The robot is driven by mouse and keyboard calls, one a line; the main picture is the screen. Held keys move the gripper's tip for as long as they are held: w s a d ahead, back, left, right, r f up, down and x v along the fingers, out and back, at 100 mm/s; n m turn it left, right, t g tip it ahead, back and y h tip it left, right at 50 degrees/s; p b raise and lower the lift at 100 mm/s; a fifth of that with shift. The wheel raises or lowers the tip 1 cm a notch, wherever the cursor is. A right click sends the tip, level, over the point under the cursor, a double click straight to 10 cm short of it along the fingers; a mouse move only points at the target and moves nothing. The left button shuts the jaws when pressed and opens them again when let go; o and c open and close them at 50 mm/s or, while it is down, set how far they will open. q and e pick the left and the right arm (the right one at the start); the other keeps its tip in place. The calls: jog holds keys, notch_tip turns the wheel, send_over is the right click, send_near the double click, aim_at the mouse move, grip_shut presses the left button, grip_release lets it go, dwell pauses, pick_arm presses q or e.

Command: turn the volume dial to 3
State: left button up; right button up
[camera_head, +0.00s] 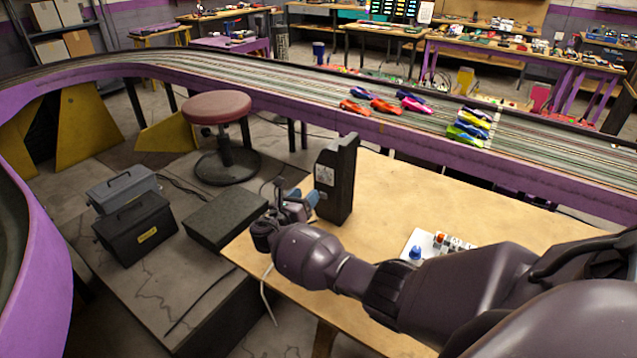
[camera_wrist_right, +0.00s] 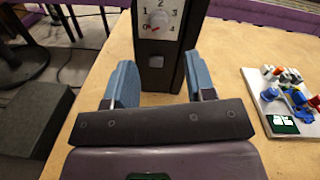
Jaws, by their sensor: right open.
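The volume dial (camera_wrist_right: 159,20) is a small pale round knob on a white number plate, in the wrist view at the top. A small red mark on it seems to point to the lower left, near 0. The plate is on an upright black box (camera_head: 338,178) standing at the table's left part; the dial face is not clear in the head view. My right gripper (camera_wrist_right: 160,72) is open and empty, its two blue fingers apart in front of the box, below the dial's level in the picture. In the head view the right gripper (camera_head: 303,203) is left of the box. My left gripper is not in view.
The wooden table (camera_head: 395,200) is mostly bare around the box. A white board (camera_wrist_right: 285,105) with coloured knobs and switches lies to the right. My right arm covers the table's front right. A purple-sided slot track (camera_head: 400,135) with several toy cars runs behind.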

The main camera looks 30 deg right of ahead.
aim_at(321, 179)
jog(key=b+x, duration=0.1)
jog(key=x, duration=0.6)
jog(key=shift+w+d, duration=0.1)
jog(key=shift+w, duration=0.05)
jog(key=shift+w+d, duration=0.15)
jog(key=shift+d, duration=0.1)
jog(key=c, duration=0.9)
